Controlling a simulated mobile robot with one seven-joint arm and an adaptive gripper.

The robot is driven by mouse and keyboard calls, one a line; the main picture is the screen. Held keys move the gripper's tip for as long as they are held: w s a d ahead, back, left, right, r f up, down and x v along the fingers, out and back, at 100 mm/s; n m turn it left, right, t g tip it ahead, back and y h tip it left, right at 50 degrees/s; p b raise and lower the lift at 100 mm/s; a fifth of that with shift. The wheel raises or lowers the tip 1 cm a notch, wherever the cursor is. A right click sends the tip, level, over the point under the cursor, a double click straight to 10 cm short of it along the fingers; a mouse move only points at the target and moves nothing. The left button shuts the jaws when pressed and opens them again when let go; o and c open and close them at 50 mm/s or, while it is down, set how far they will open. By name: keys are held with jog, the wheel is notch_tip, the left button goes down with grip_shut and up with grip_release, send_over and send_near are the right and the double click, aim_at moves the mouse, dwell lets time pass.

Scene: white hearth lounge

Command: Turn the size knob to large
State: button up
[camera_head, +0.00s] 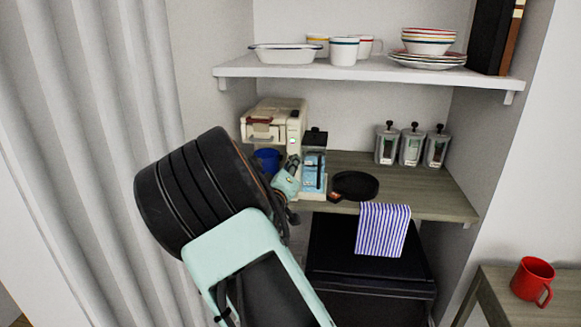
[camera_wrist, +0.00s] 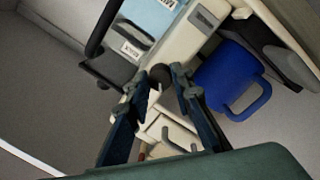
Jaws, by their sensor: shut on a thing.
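The cream coffee machine (camera_head: 292,120) stands at the left end of the wooden shelf, partly hidden behind my arm. In the wrist view its cream body (camera_wrist: 178,48) fills the middle. A small dark round knob (camera_wrist: 160,73) sits between my fingertips there. My gripper (camera_wrist: 160,88) is shut on this knob, with one finger on each side. In the head view my gripper (camera_head: 287,183) is at the front of the machine. No size marking or pointer on the knob is readable, so its setting cannot be told.
A blue mug (camera_head: 267,160) stands by the machine, close to my gripper; it also shows in the wrist view (camera_wrist: 218,72). A light-blue milk container (camera_head: 313,172) and a dark pan (camera_head: 354,185) are to the right. A striped cloth (camera_head: 382,230) hangs over the shelf edge.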

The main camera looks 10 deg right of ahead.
jog(key=shift+m, duration=0.4)
grip_shut()
jog(key=shift+m+y+b, duration=0.6)
jog(key=shift+m+b, duration=4.65)
jog(key=shift+m, duration=1.95)
jog(key=shift+r, duration=0.1)
jog(key=o, duration=1)
grip_release()
jog(key=v, duration=1.2)
jog(key=shift+r, duration=0.15)
